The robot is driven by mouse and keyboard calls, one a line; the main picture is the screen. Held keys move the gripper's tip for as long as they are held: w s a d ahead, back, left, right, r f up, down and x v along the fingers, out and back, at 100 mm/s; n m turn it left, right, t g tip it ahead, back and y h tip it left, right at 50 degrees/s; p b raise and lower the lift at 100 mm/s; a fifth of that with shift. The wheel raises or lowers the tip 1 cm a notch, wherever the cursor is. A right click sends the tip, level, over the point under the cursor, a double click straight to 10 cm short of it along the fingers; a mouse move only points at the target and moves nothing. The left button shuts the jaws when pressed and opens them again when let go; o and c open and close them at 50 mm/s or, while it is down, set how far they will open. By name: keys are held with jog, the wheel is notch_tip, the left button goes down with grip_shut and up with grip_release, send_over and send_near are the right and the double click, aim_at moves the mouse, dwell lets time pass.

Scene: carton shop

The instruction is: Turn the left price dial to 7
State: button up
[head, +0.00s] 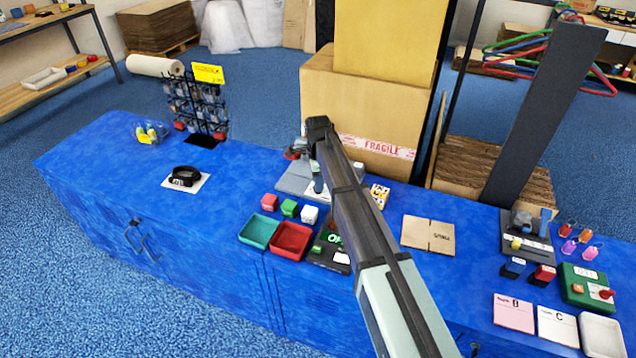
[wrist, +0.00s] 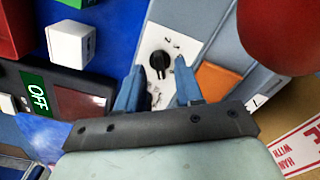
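A black dial knob (wrist: 159,61) sits on a white face plate (wrist: 172,42) of a grey machine in the wrist view. Small marks surround the knob, but I cannot read the numbers or its setting. Only this one dial shows clearly; I cannot tell from the view whether it is the left one. My gripper (wrist: 158,67) is open, with its two blue fingers on either side of the knob. I cannot tell whether they touch it. In the head view the grey machine (head: 292,180) is partly hidden behind my arm, and the dial is not distinguishable.
A small OFF sign (wrist: 37,95) and a white cube (wrist: 71,42) lie left of the gripper. An orange patch (wrist: 215,82) is close on the right. A large FRAGILE carton (head: 350,100) stands behind. Green (head: 259,231) and red (head: 291,241) trays are in front.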

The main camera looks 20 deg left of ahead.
notch_tip(320, 180, up, 13)
jog(key=shift+f, duration=0.15)
dwell(0.4)
